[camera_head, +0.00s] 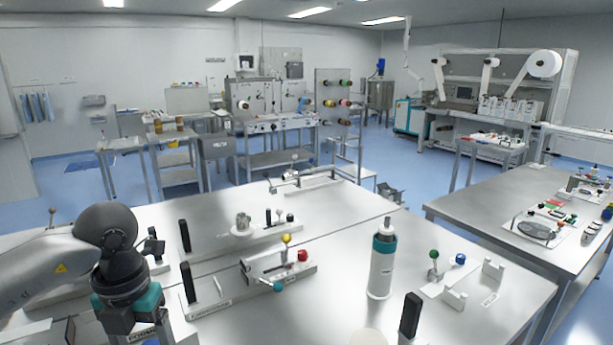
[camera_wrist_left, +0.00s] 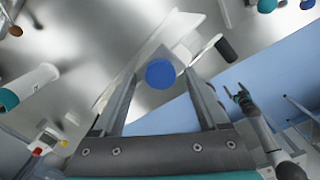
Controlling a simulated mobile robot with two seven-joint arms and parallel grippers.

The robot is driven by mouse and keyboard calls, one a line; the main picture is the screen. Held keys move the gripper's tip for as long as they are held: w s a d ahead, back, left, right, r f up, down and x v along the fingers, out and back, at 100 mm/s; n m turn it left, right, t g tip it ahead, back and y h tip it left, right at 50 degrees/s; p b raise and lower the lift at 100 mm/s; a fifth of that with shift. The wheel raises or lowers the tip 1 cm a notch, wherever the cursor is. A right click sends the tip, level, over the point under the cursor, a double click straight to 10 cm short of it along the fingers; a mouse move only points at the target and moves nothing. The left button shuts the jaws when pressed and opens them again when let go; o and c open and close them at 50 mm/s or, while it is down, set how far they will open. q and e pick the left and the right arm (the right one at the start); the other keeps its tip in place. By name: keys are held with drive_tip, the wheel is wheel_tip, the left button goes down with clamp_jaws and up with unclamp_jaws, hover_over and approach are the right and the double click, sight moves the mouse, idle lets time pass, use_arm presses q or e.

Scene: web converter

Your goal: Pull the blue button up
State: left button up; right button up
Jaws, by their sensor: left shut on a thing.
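The blue button (camera_wrist_left: 160,74) shows as a round blue disc in the left wrist view. It is between the two fingers of my left gripper (camera_wrist_left: 162,84), which is shut on it. A pale block (camera_wrist_left: 156,57) and a white base plate (camera_wrist_left: 172,26) show just beyond it. In the head view my left gripper (camera_head: 132,318) is at the lower left, pointing down, and its fingertips are hidden. A dark two-pronged shape at the right of the left wrist view looks like my right gripper (camera_wrist_left: 240,92); its opening is unclear.
A white bottle-like cylinder with a teal band (camera_head: 382,262) stands on the metal table (camera_head: 340,270). A rig with red, yellow and teal knobs (camera_head: 265,268) is nearer the left gripper. A black handle (camera_wrist_left: 226,48) shows beside the plate. Blue floor lies beyond the table edge.

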use_arm(q)
drive_tip(key=shift+w+r+p, duration=0.15)
drive_tip(key=shift+r+p, duration=0.25)
drive_tip(key=shift+r, duration=0.25)
drive_tip(key=shift+c, duration=1.1)
drive_tip(key=shift+r+p, duration=0.4)
drive_tip(key=shift+r, duration=0.15)
drive_tip(key=shift+c, duration=0.3)
drive_tip(key=o, duration=1.5)
drive_tip(key=shift+f, duration=0.1)
drive_tip(key=shift+r+p, duration=2.05)
drive_tip(key=shift+r, duration=1)
